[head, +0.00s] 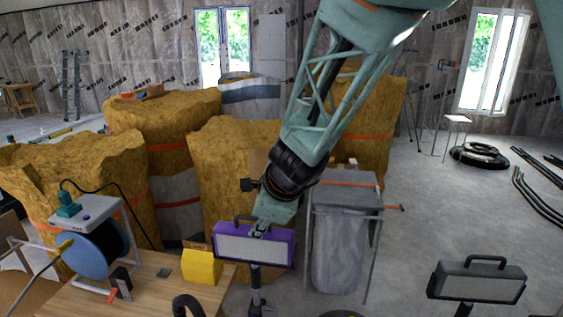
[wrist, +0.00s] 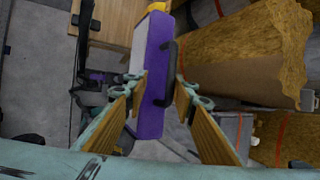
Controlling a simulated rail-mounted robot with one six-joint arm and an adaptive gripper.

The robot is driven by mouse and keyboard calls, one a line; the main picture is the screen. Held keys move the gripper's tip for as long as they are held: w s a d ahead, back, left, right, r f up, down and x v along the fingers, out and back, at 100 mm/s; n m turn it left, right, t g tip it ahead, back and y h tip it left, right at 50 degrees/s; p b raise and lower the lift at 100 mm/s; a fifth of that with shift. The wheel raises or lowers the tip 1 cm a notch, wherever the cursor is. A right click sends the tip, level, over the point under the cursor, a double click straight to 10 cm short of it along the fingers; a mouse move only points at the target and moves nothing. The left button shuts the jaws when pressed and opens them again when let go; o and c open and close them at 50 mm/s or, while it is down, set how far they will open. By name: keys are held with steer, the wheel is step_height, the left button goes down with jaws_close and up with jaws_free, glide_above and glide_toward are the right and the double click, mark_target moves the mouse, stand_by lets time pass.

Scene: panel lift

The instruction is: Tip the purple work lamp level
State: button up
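The purple work lamp (head: 287,250) has a pale front panel and a dark top handle. It sits on a dark stand (head: 256,288), and in the head view its right end appears slightly lower than its left. My gripper (head: 262,228) is just above it, pointing down. In the wrist view the purple lamp (wrist: 152,100) lies between the spread fingers of my gripper (wrist: 160,88), with its black handle (wrist: 174,60) on the right-finger side. A gap shows beside the right finger; whether the left finger touches the lamp I cannot tell.
A grey bin on a frame (head: 338,240) is close on the right. Another dark lamp (head: 478,283) stands at front right. Insulation rolls (head: 225,165) stand behind.

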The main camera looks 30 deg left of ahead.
steer(key=shift+s+a+r, duration=0.4)
steer(key=shift+s+r, duration=0.3)
steer(key=shift+r, duration=0.15)
steer(key=d+r, duration=0.4)
steer(key=r, duration=0.1)
steer(key=shift+s+d, duration=0.3)
steer(key=shift+s, duration=0.1)
steer(key=shift+w+d+f, duration=0.1)
steer(key=shift+w, duration=0.05)
